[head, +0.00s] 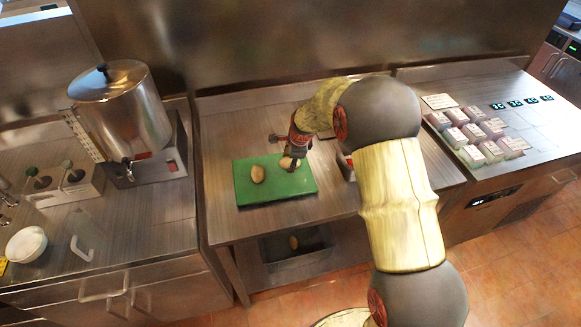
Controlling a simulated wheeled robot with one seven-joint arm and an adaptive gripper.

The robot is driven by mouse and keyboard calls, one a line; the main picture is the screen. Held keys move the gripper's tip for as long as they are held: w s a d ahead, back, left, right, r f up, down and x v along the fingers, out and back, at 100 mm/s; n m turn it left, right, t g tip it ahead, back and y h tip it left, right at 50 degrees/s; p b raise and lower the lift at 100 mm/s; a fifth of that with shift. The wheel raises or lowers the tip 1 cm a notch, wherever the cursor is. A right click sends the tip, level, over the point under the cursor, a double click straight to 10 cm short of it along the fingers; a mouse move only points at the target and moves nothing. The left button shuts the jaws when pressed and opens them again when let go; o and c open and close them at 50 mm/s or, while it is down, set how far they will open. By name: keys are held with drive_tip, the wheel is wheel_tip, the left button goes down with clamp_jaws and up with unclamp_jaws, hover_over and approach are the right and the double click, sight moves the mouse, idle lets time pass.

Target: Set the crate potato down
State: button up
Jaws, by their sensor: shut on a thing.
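A green board (252,190) lies on the steel worktop. One potato (258,174) rests on the left part of the board. A second potato (286,162) is at the tips of my gripper (288,165), which is shut on it over the back right part of the board. I cannot tell whether this potato touches the board. The dark crate (272,262) sits on the shelf below the worktop, with one potato (294,242) in it.
A large steel pot (122,115) stands on the left counter, near a white bowl (26,245). Several small white-topped containers (472,134) stand on the right counter. My arm hides part of the worktop right of the board. The worktop in front of the board is clear.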

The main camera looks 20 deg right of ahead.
drive_tip(key=shift+f, duration=1.4)
drive_tip(key=shift+f, duration=0.1)
drive_tip(key=o, duration=0.9)
drive_tip(key=shift+s, duration=0.1)
drive_tip(key=shift+o, duration=0.2)
